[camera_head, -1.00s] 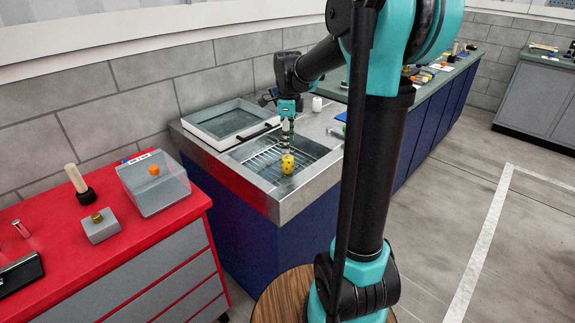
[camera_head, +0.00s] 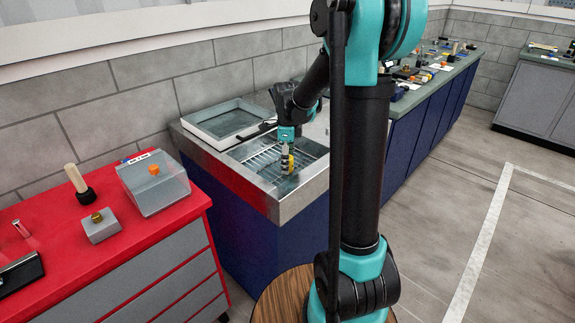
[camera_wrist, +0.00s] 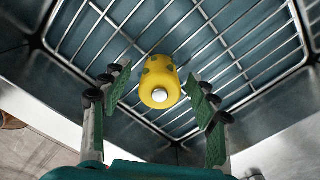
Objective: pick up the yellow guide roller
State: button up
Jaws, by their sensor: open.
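The yellow guide roller (camera_wrist: 160,82) has green spots and a pale round end. It is in the sunken metal basin, at the wire rack (camera_wrist: 225,55). In the wrist view it lies ahead of and between the fingers of my gripper (camera_wrist: 161,103), which are spread apart and empty. In the head view my gripper (camera_head: 286,165) points down into the basin, and the roller (camera_head: 291,163) is partly hidden behind its fingers. I cannot tell whether a finger touches it.
The basin's steel rim (camera_head: 285,208) surrounds the rack closely. A red bench (camera_head: 110,250) at the left holds a clear box (camera_head: 155,190) and a grey block (camera_head: 102,228). A long green-topped counter (camera_head: 440,75) runs to the right.

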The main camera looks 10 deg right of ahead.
jog(key=c, duration=1.4)
jog(key=shift+r, duration=0.15)
